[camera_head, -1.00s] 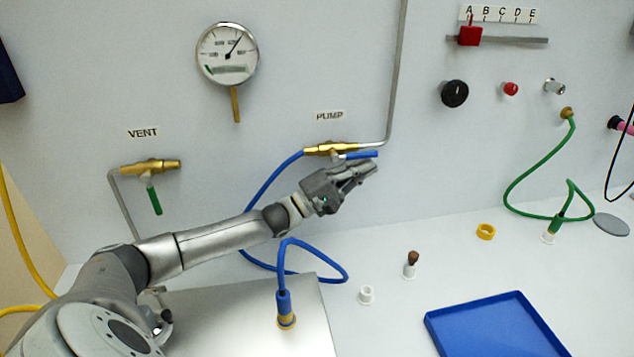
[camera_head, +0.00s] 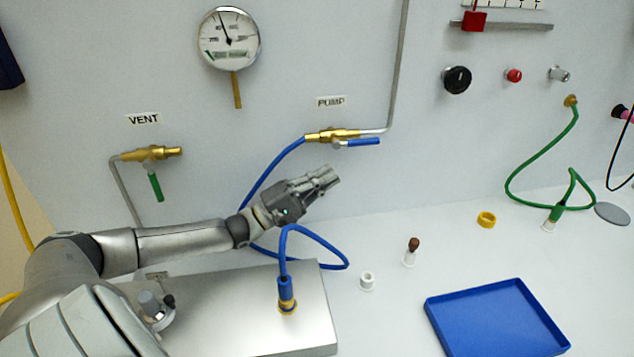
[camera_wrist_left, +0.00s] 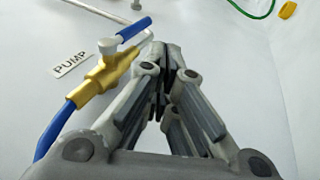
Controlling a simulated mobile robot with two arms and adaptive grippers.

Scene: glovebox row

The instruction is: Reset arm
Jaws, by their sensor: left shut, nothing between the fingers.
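My left gripper (camera_head: 332,174) is shut and empty, in front of the panel, below and a little left of the brass PUMP valve (camera_head: 335,135). It is apart from the valve's blue handle (camera_head: 362,142), which points right, about level. In the left wrist view my left gripper's fingers (camera_wrist_left: 165,50) meet at their tips, with the PUMP valve (camera_wrist_left: 102,78) and its blue handle (camera_wrist_left: 134,28) to their left. My right gripper is not in view.
A blue hose (camera_head: 318,245) loops below my left gripper to a metal box (camera_head: 240,320). The VENT valve (camera_head: 150,154) has a green handle hanging down. A round gauge (camera_head: 229,38) is above.

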